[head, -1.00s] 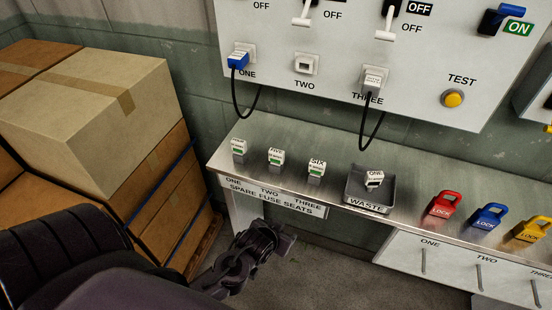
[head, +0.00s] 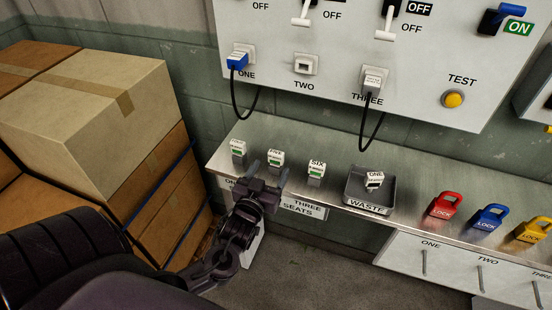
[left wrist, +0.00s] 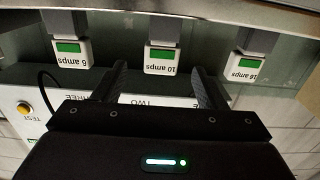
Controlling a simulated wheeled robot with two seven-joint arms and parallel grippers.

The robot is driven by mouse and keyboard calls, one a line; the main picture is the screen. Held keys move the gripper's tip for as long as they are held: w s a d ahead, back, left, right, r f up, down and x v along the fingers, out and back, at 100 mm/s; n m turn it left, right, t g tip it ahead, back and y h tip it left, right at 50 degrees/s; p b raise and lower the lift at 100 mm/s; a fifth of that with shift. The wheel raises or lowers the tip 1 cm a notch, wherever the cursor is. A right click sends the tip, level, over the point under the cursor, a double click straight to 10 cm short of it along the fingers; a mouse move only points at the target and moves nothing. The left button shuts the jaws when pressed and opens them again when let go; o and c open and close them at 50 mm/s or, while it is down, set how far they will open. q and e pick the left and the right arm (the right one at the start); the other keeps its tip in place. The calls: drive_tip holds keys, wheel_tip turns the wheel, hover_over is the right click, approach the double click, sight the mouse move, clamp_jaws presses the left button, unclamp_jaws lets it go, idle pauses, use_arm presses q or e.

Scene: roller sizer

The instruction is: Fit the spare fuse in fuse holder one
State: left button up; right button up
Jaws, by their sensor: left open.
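Three white spare fuses with green bands stand on the shelf: one at seat ONE (head: 238,148), one at seat TWO (head: 275,158), one at seat THREE (head: 316,170). My left gripper (head: 269,168) is open and empty at the shelf's front edge, by the seat TWO fuse. In the left wrist view the middle fuse (left wrist: 161,60) appears between the spread fingers, apart from both; its label reads in amps. Fuse holder one (head: 240,55), on the panel, has a blue piece with a black cord. My right gripper is out of view.
Red (head: 444,204), blue (head: 488,217) and yellow (head: 531,229) locks stand along the shelf to the right. Cardboard boxes (head: 90,95) are stacked at the left. Holder three (head: 373,80) also has a cord.

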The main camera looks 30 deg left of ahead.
sight(275, 160)
use_arm(q)
drive_tip(key=shift+w+a+r, duration=0.2)
drive_tip(key=shift+w, duration=0.1)
drive_tip(key=shift+p+x, duration=0.3)
drive_tip(key=shift+x, duration=0.55)
drive_tip(key=p+x, duration=0.1)
drive_tip(key=x, duration=0.4)
drive_tip(key=shift+p, duration=0.35)
drive_tip(key=shift+w+f+t, duration=0.1)
drive_tip(key=shift+w+t, duration=0.2)
drive_tip(key=shift+s, duration=0.1)
drive_tip(key=shift+c, duration=0.4)
drive_tip(key=c, duration=1)
